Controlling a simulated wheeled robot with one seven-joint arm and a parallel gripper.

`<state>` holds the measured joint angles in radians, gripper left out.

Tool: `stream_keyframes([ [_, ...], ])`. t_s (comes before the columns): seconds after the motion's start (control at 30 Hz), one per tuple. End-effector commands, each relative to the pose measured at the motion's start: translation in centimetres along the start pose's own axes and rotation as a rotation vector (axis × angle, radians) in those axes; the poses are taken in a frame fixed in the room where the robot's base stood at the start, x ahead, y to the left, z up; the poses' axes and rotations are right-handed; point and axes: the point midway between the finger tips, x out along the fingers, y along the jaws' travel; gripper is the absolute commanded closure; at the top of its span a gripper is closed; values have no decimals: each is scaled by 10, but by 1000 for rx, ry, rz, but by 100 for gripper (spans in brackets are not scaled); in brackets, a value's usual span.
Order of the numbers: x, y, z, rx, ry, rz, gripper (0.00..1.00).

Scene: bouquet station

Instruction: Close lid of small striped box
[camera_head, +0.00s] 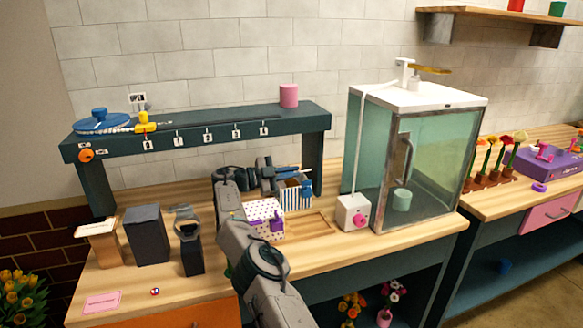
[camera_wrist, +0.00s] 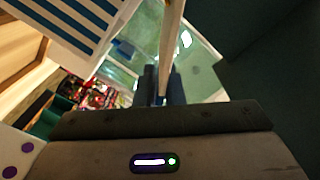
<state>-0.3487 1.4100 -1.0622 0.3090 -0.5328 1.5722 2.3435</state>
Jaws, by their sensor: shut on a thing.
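The small striped box (camera_head: 292,198), white with blue stripes, stands on the wooden table behind the dotted box. Its striped side also shows at the upper left of the wrist view (camera_wrist: 75,22). My gripper (camera_head: 291,174) is just above and behind this box, partly hidden by its own links. In the wrist view the dark fingers (camera_wrist: 163,88) are shut on a thin pale panel (camera_wrist: 173,40), which looks like the box's lid seen edge-on. The lid's exact angle is hard to tell.
A white dotted box (camera_head: 262,211) with purple parts stands in front. A glass cabinet (camera_head: 420,150) and a white device with a pink knob (camera_head: 353,213) stand to the right. A dark green shelf (camera_head: 200,140) spans behind.

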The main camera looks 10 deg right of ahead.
Motion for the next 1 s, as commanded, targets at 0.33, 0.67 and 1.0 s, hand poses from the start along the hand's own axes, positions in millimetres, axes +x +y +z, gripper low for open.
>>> stream_keyframes([
  [0.33, 1, 3, 5, -7, -4, 4, 100],
  [0.67, 2, 3, 4, -5, -2, 4, 72],
  [1.0, 2, -5, -4, -1, -1, 2, 72],
])
